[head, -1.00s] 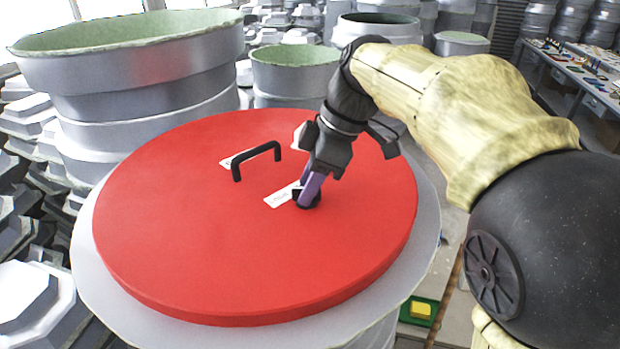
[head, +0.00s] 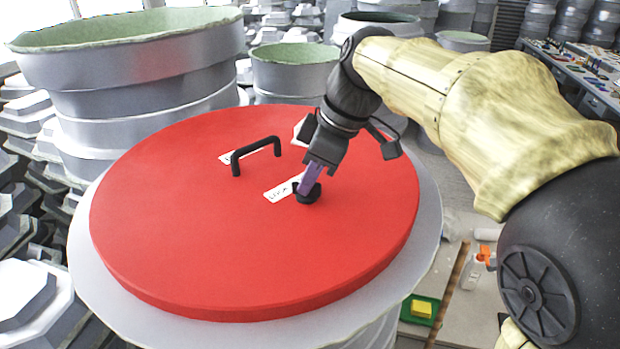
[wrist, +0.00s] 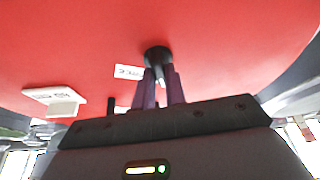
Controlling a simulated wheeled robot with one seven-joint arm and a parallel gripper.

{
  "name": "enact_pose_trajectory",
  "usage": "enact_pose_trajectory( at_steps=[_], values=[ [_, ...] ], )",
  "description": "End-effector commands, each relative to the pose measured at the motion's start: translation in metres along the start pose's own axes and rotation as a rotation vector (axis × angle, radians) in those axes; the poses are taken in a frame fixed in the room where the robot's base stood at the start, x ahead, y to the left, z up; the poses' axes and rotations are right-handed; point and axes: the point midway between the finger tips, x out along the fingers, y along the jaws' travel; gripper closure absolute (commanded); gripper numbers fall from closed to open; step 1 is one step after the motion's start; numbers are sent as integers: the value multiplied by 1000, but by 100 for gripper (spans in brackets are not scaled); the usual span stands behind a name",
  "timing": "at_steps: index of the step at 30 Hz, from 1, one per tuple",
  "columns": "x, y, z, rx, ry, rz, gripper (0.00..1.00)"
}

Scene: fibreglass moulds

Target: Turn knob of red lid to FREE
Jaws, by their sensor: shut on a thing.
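The red lid (head: 220,230) lies on a large grey round mould (head: 85,240). A small black knob (head: 308,194) stands right of the lid's middle and also shows in the wrist view (wrist: 157,55). A white label (head: 281,190) with dark lettering too small to read lies beside the knob. My gripper (head: 311,182) comes down from above, and its purple fingers are shut on the knob; they show in the wrist view too (wrist: 159,85). The fingers hide part of the knob, so its pointing direction is unclear. A black handle (head: 256,154) rises left of the knob.
Another white label (head: 236,156) lies behind the handle, and a white piece (head: 299,130) sits near my wrist. Tall grey moulds (head: 130,75) stand close behind and left. A yellow block (head: 421,309) on a green tray lies on the floor at right.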

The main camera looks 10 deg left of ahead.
Motion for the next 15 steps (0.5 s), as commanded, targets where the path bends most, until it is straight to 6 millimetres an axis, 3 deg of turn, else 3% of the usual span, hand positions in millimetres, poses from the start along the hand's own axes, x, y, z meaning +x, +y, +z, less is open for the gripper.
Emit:
enact_pose_trajectory(
  at_steps=[15],
  values=[
    [1, -3, 0, 426, 2, 180, 100]
  ],
)
